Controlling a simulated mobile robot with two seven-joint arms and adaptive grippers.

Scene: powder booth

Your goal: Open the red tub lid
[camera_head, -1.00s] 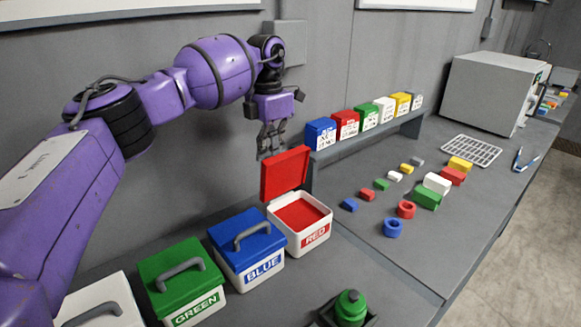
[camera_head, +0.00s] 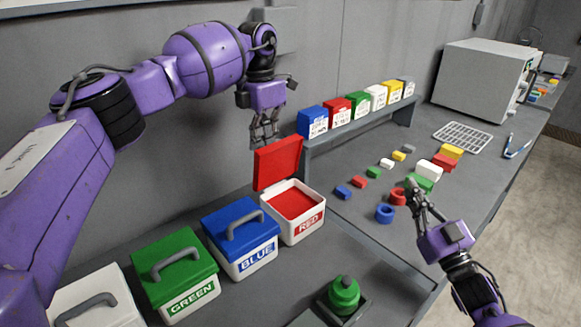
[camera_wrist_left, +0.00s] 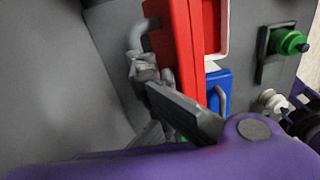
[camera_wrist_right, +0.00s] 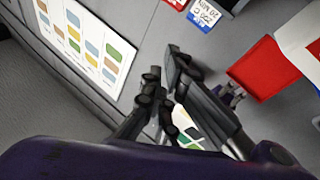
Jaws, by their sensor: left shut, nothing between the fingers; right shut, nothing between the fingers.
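The red tub (camera_head: 305,225) is a white box labelled RED with red contents, right of the blue tub. Its red lid (camera_head: 278,163) stands raised, roughly upright, at the tub's back edge. My left gripper (camera_head: 264,140) is shut and empty, just behind the lid's upper edge. In the left wrist view its fingers are close to the grey handle (camera_wrist_left: 138,35) on the lid (camera_wrist_left: 180,60); contact is hard to tell. My right gripper (camera_head: 412,188) is shut and empty, over the bench by the red and blue rings. The red lid appears in the right wrist view (camera_wrist_right: 262,70).
The blue tub (camera_head: 232,255), green tub (camera_head: 165,290) and a white tub (camera_head: 75,310) stand in a row leftward, lids closed. A green-knobbed object (camera_head: 343,295) sits in front. A shelf with small coloured boxes (camera_head: 357,105) stands behind. Loose coloured pieces lie on the right bench.

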